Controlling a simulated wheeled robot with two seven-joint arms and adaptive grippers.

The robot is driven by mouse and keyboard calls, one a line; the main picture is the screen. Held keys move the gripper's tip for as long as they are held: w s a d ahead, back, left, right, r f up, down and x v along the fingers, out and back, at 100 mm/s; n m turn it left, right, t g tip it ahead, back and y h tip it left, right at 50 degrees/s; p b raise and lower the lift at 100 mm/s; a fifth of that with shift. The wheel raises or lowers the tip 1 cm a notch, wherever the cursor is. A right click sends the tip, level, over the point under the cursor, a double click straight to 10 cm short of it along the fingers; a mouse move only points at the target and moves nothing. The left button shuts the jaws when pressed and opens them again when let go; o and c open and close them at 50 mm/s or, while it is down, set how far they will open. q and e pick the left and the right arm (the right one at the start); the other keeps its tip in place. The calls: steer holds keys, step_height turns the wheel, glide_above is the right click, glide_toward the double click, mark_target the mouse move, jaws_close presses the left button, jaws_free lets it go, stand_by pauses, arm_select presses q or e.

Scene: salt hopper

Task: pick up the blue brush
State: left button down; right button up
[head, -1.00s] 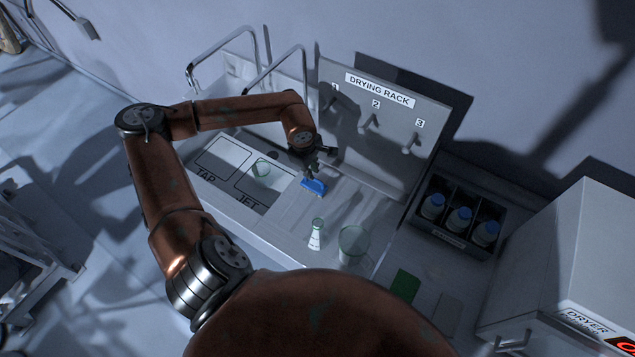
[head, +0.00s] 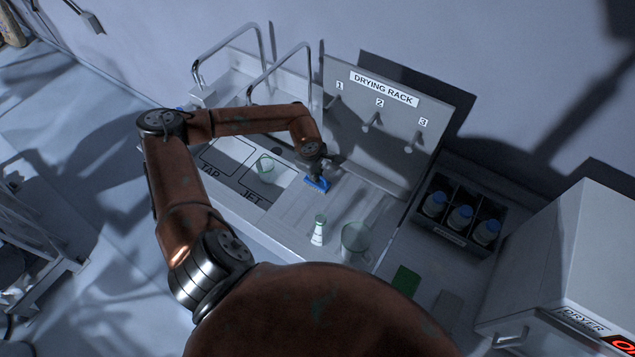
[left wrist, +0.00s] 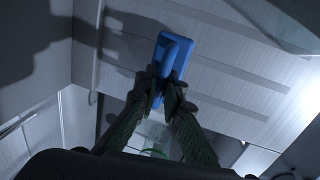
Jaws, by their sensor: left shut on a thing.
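The blue brush (head: 316,184) is at the left end of the ribbed drainboard, below the drying rack panel. My left gripper (head: 318,174) is over it, fingers pointing down. In the left wrist view the blue brush (left wrist: 172,60) sits between the two fingertips of the left gripper (left wrist: 166,88), which are shut on its handle. The ribbed board shows behind the brush. I cannot tell whether the brush still touches the board. My right gripper is not in view.
A small flask (head: 318,230) and a beaker (head: 355,241) stand on the drainboard nearby. A glass (head: 266,168) is in the sink area to the left. The drying rack (head: 385,115) with pegs rises behind. A crate of blue-capped bottles (head: 442,236) and a dryer (head: 565,270) are at right.

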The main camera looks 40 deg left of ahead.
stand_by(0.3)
arm_select(q)
step_height(320, 180, up, 10)
steer(key=shift+r+b, duration=0.1)
steer(key=shift+b, duration=0.6)
